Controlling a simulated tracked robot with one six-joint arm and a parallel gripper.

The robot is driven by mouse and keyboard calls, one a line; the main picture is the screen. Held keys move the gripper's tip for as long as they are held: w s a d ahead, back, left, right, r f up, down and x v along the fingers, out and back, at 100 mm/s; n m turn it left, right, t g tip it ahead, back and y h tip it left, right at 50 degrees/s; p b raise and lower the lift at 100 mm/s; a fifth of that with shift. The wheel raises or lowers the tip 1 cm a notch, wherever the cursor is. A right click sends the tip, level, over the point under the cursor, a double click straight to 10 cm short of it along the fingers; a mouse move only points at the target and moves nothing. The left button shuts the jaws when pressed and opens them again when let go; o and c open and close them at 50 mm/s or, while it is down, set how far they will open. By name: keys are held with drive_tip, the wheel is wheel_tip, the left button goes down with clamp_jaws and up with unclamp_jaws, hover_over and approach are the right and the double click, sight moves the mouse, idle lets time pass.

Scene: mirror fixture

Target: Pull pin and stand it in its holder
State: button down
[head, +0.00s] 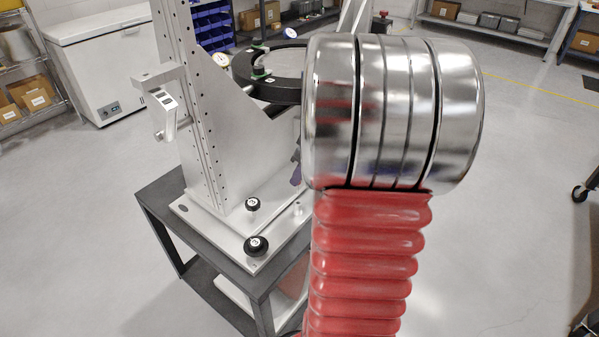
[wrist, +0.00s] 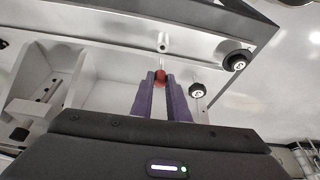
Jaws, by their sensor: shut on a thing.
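In the wrist view my gripper (wrist: 159,82) has its purple fingers shut on the pin's red knob (wrist: 159,76). A thin pale shaft runs from the knob towards a small silver post (wrist: 162,42) on the base plate. I cannot tell whether the shaft is inside the post or only in line with it. The post also shows in the head view (head: 297,209), on the fixture's base plate (head: 225,236). In the head view my arm hides most of the gripper. Only a bit of purple finger shows beside the fixture, and the pin is hidden.
Two black knobs (head: 256,245) (head: 252,204) stand on the base plate near the post. The tall perforated upright (head: 184,90) and black mirror ring (head: 268,90) rise behind. A dark cart (head: 160,205) carries the fixture.

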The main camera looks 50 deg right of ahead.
drive_tip(key=shift+f, duration=1.4)
drive_tip(key=shift+f, duration=2.35)
idle(1.8)
drive_tip(key=c, duration=1.6)
unclamp_jaws()
drive_tip(key=shift+c, duration=0.2)
drive_tip(key=shift+s+r, duration=0.1)
drive_tip(key=v, duration=1.3)
drive_tip(key=shift+s+r, duration=0.15)
drive_tip(key=shift+r, duration=0.1)
